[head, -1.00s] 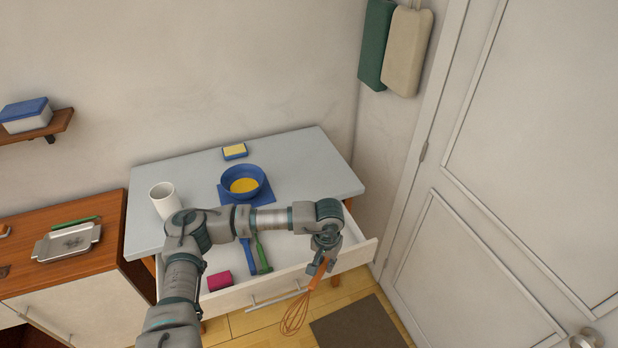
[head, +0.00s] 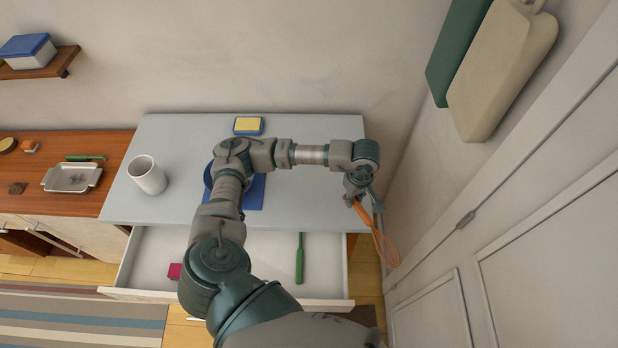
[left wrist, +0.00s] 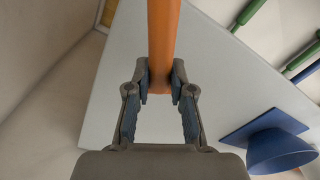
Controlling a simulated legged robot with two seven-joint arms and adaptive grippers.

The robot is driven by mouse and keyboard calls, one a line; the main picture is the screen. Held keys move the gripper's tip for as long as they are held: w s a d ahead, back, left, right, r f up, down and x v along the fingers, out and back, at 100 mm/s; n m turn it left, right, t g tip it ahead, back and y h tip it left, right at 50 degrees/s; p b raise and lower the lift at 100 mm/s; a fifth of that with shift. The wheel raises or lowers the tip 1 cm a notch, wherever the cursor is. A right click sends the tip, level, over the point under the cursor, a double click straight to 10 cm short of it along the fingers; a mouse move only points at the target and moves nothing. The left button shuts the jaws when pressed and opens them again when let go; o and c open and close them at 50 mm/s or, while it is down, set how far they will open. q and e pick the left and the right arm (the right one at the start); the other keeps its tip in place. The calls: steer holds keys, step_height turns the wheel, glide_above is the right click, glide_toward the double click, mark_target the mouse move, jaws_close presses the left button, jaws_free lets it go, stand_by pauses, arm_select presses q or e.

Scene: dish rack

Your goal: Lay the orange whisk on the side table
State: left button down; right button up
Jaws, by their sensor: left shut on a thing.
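The orange whisk (head: 387,248) hangs tilted from my left gripper (head: 359,199), its wire end pointing down and to the right. In the head view it shows past the right edge of the grey-topped table (head: 310,205), near the wall. In the left wrist view my left gripper (left wrist: 162,84) is shut on the whisk's orange handle (left wrist: 164,40), with the grey tabletop behind it. The whisk's wires are out of that view. My right gripper is not in view. I cannot tell whether the grey-topped table or the wooden cabinet (head: 108,198) is the side table.
The table bears a white mug (head: 147,176), a sponge (head: 248,126) and a blue bowl (left wrist: 280,152), mostly hidden by my arm in the head view. Its drawer (head: 325,262) is open, holding a green utensil (head: 299,262). The cabinet bears a metal tray (head: 72,178). The tabletop's right part looks clear.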

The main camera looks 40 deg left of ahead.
arm_select(q)
steer(key=s+a+n+p, duration=0.1)
steer(key=n, duration=0.2)
steer(key=s+a+n, duration=0.1)
steer(key=a+n, duration=0.1)
steer(key=n, duration=0.2)
steer(key=s+a+n+p, duration=0.1)
steer(key=a+n, duration=0.1)
steer(key=n, duration=0.2)
steer(key=shift+s+r+p, duration=0.3)
steer(key=shift+r, duration=0.1)
steer(key=s+a+n+p, duration=0.1)
steer(key=a+n, duration=0.1)
steer(key=n, duration=0.2)
steer(key=s+a+n+p, duration=0.1)
steer(key=a+n, duration=0.1)
steer(key=n, duration=0.3)
steer(key=s+a+n+p, duration=0.1)
steer(key=a+n, duration=0.2)
steer(key=n, duration=0.1)
steer(key=shift+s+a+r+n, duration=0.1)
steer(key=shift+s+r+n, duration=0.2)
steer(key=shift+r, duration=0.05)
steer(key=shift+s+a+r+n, duration=0.15)
steer(key=shift+s+a+n, duration=0.15)
steer(key=shift+n, duration=0.5)
steer(key=shift+d, duration=0.1)
